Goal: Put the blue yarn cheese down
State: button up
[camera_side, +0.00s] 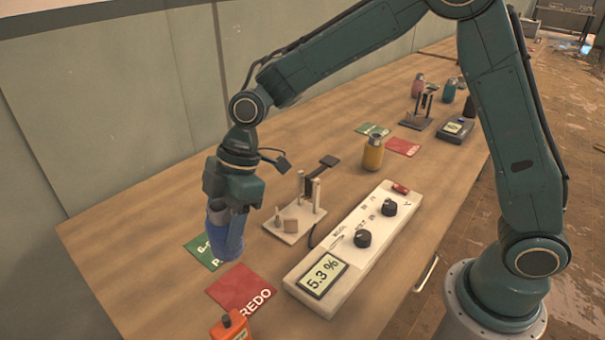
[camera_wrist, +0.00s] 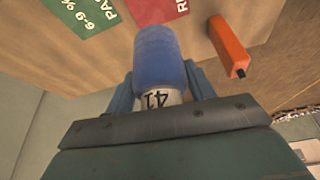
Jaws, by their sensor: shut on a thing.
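The blue yarn cheese (camera_side: 226,243) is a blue cylinder on a pale core. My gripper (camera_side: 230,212) is shut on it, at the left end of the table. In the side view it hangs by the green card (camera_side: 203,252) and hides part of it. The wrist view shows the blue yarn cheese (camera_wrist: 158,62) between my fingers, with "41" on its pale end. The green card (camera_wrist: 92,12) there reads "6.9 %" and "PA". The red card (camera_side: 241,288) reads "REDO". I cannot tell whether the cheese touches the table.
A white meter box (camera_side: 350,243) reads 5.3 %. A small stand with posts (camera_side: 296,217) is right of my gripper. An orange object (camera_side: 230,326) lies at the front edge.

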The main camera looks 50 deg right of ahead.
notch_tip(320, 180, down, 6)
jog(key=shift+f, duration=0.15)
jog(key=shift+f, duration=2.1)
jog(key=shift+f, duration=0.1)
jog(key=o, duration=1.1)
jog(key=shift+v, duration=6.1)
